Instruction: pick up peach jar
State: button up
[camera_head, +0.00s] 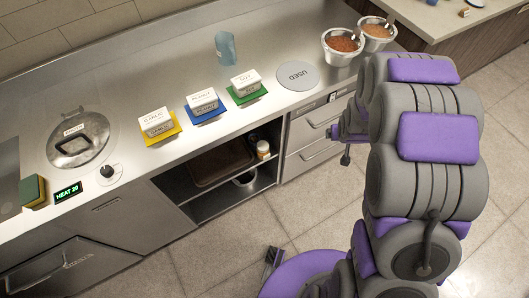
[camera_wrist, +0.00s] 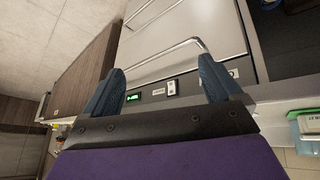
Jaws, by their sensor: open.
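A small jar (camera_head: 263,149) with a pale lid and an orange-brown body stands upright at the right end of the open shelf under the counter in the head view. It is too small for me to read a label or be sure that it is the peach jar. My gripper (camera_wrist: 161,66) is open and empty in the wrist view, its two dark blue fingers spread wide before the drawer fronts. No jar shows between the fingers. In the head view my arm covers the right side, and I cannot make out the fingertips clearly.
The open shelf also holds a brown tray (camera_head: 221,163) and a metal pot (camera_head: 244,179). Steel drawers (camera_head: 313,141) stand right of it. On the counter are labelled boxes on yellow, blue and green mats, a blue cup (camera_head: 225,47), a grey USED disc (camera_head: 298,76) and two filled bowls.

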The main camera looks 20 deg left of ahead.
jog(key=w+a+f+n+t+y, duration=0.1)
jog(key=w+a+f, duration=0.2)
jog(key=a+f, duration=0.5)
jog(key=n+t+y+b, duration=0.1)
jog(key=n+t+y, duration=0.25)
jog(key=y, duration=0.35)
send_near(265, 150)
jog(key=shift+m, duration=0.45)
jog(key=b+x, duration=0.1)
jog(key=x, duration=0.3)
jog(key=b+x, duration=0.2)
jog(key=x, duration=0.3)
jog(key=shift+a+f, duration=0.1)
jog(key=shift+f, duration=0.2)
jog(key=shift+w+a+b, duration=0.1)
jog(key=shift+w+b, duration=0.25)
jog(key=shift+b, duration=0.05)
jog(key=b+x, duration=0.2)
jog(key=x, duration=0.3)
jog(key=shift+s+a, duration=0.1)
jog(key=shift+a, duration=0.05)
jog(key=shift+r, duration=0.1)
